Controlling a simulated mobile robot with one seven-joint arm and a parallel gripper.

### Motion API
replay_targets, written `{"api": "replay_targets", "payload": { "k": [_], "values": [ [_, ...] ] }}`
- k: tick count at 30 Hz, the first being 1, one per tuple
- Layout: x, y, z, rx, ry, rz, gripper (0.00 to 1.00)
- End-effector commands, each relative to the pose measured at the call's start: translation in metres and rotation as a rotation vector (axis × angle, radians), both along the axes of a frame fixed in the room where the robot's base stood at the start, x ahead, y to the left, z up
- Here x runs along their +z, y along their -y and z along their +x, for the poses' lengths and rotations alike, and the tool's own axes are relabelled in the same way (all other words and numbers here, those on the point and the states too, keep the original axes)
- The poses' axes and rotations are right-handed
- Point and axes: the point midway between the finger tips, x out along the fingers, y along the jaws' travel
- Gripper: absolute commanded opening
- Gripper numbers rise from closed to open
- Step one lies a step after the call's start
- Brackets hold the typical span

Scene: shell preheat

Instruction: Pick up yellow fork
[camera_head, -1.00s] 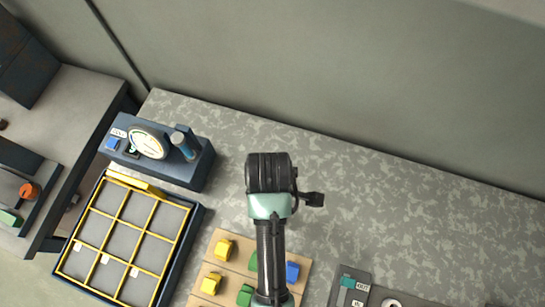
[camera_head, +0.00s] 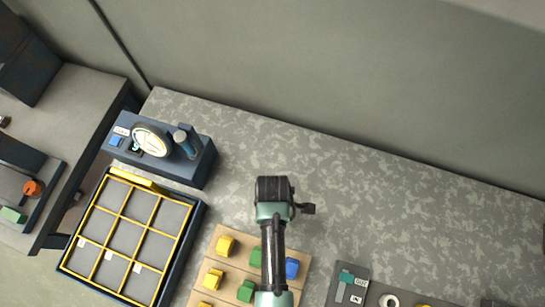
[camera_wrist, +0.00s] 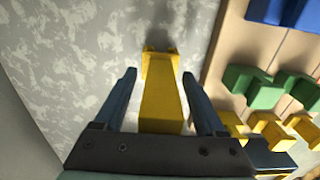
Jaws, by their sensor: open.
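In the wrist view the yellow fork (camera_wrist: 162,95) is a long yellow piece with two short prongs at its far end. It lies between the fingers of my open gripper (camera_wrist: 160,85). Gaps show between the fork and both fingers, so neither finger is seen touching it. I cannot make out this fork or my gripper's fingertips in the head view, where my arm covers part of the scene.
A wooden board (camera_wrist: 222,62) with blue, green (camera_wrist: 252,86) and yellow blocks is close to the right finger. In the head view, a yellow-gridded tray (camera_head: 184,250) and a gauge box (camera_head: 203,165) stand left. The speckled tabletop behind my arm is clear.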

Motion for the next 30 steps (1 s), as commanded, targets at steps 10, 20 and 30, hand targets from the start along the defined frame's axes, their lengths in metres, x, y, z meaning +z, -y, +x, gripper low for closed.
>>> {"api": "replay_targets", "payload": {
  "k": [10, 20, 30],
  "values": [
    [-0.0024, -0.0002, 0.0002, 0.001, 0.001, 0.000, 0.60],
    [-0.0023, -0.0002, 0.0001, 0.001, 0.000, 0.000, 0.01],
    [-0.0022, -0.0002, 0.0001, 0.001, 0.000, 0.000, 0.00]
  ]
}}
